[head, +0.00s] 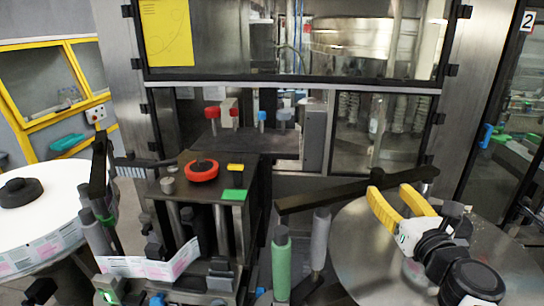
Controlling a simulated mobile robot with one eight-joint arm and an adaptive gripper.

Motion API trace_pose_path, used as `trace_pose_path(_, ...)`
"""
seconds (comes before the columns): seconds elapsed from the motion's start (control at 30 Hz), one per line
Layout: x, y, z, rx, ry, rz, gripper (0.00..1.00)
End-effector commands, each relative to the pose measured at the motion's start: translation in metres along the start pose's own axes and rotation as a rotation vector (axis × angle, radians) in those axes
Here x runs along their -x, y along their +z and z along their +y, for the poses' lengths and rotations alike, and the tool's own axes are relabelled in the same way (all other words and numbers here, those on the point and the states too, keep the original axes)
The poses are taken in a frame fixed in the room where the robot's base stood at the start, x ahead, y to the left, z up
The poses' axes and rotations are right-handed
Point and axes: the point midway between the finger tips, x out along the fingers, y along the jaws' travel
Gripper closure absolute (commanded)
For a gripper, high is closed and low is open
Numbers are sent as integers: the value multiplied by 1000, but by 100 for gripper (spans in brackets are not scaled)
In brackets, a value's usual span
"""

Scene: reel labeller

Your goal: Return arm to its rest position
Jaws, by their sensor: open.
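My gripper (389,191) is at the right of the head view, with two yellow fingers and a white body. Its fingers are spread apart and nothing shows between them. They point up and to the left in the picture, towards a dark bar (350,191). The black wrist and arm links run from the gripper down to the lower right. The gripper appears in front of a round metal disc (370,265); I cannot tell its height above it.
A labeller block with a red knob (201,170) stands left of centre. A white label reel (30,215) is at the left. A green roller (281,265) and a grey roller (320,238) stand upright left of the disc. A glazed machine cabinet (290,83) closes the back.

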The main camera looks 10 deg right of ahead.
Motion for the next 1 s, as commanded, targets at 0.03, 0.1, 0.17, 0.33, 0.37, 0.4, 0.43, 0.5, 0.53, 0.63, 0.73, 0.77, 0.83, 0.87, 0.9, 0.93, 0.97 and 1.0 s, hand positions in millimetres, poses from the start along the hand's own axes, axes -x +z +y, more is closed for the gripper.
trace_pose_path(0.03, 0, 0, 0, 0, 0, 0, 47)
trace_pose_path(0.1, 0, 0, 0, 0, 0, 0, 47)
trace_pose_path(0.17, 0, 0, 0, 2, 1, 1, 47)
trace_pose_path(0.33, -2, -26, 34, 230, 90, 56, 47)
trace_pose_path(0.37, -2, -37, 46, 326, 128, 76, 47)
trace_pose_path(0.4, 1, -55, 67, 487, 193, 105, 47)
trace_pose_path(0.43, 4, -71, 84, 626, 254, 125, 47)
trace_pose_path(0.5, 17, -114, 122, 996, 420, 158, 47)
trace_pose_path(0.53, 26, -132, 136, 1164, 499, 164, 47)
trace_pose_path(0.63, 58, -190, 165, 1702, 770, 144, 47)
trace_pose_path(0.73, 91, -233, 171, 2162, 1024, 78, 47)
trace_pose_path(0.77, 99, -242, 170, 2277, 1093, 54, 47)
trace_pose_path(0.83, 115, -258, 164, 2500, 1233, 0, 47)
trace_pose_path(0.87, 120, -262, 161, 2577, 1281, -21, 47)
trace_pose_path(0.9, 126, -266, 157, 2659, 1338, -46, 47)
trace_pose_path(0.93, 129, -268, 155, 2709, 1372, -61, 47)
trace_pose_path(0.97, 131, -270, 152, 2748, 1399, -73, 47)
trace_pose_path(1.0, 134, -271, 150, 2786, 1427, -84, 47)
